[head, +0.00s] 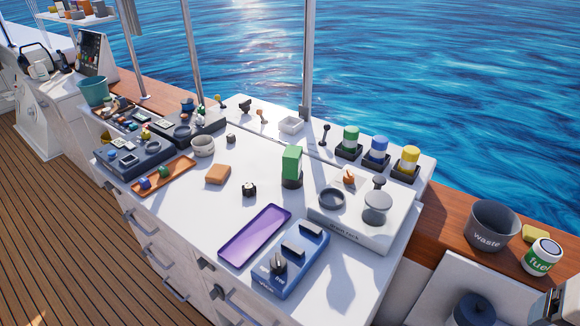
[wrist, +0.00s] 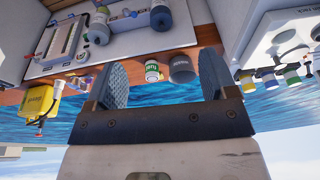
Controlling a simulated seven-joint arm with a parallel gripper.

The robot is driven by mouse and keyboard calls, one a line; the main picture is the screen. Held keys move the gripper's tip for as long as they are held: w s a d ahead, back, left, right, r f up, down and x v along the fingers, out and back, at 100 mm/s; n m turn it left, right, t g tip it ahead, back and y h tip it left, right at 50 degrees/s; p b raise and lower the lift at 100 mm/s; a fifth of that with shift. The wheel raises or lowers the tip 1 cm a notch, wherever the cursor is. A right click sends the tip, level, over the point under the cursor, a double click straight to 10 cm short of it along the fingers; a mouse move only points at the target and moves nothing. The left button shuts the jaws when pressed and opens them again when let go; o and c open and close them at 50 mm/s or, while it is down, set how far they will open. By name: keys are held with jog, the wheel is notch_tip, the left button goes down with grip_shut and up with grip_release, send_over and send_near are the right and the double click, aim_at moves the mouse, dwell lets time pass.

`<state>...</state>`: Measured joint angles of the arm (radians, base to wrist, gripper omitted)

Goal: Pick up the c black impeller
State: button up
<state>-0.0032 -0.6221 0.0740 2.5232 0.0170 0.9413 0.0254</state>
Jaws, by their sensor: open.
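Another small dark round piece (head: 230,138) lies farther back, right of a grey cup (head: 203,146). My gripper (wrist: 162,64) is open in the wrist view, with nothing between its two ribbed fingers. It is apart from the worktop pieces. I cannot make out an impeller in the wrist view.
The worktop's middle has free room.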

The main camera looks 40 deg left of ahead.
jog(key=w+a+f+m+g+y, duration=0.1)
jog(key=w+a+f+m+y, duration=0.3)
jog(key=a, duration=0.7)
jog(key=w+a+r+g+y, duration=0.1)
jog(key=w+a+g+y, duration=0.1)
jog(key=w+a, duration=0.65)
jog(key=w+a+f+m+g+y, duration=0.1)
jog(key=w+a+f+m+y, duration=0.15)
jog(key=a, duration=1.05)
jog(key=m+y, duration=0.5)
jog(key=m, duration=0.4)
send_near(250, 187)
jog(key=x, duration=0.2)
jog(key=shift+w+a+h, duration=0.2)
jog(key=shift+a+h, duration=0.05)
jog(key=shift+a, duration=0.15)
jog(key=shift+a+f+m, duration=0.25)
jog(key=shift+x, duration=1.3)
jog(key=shift+s+a+r, duration=0.1)
jog(key=shift+a, duration=0.05)
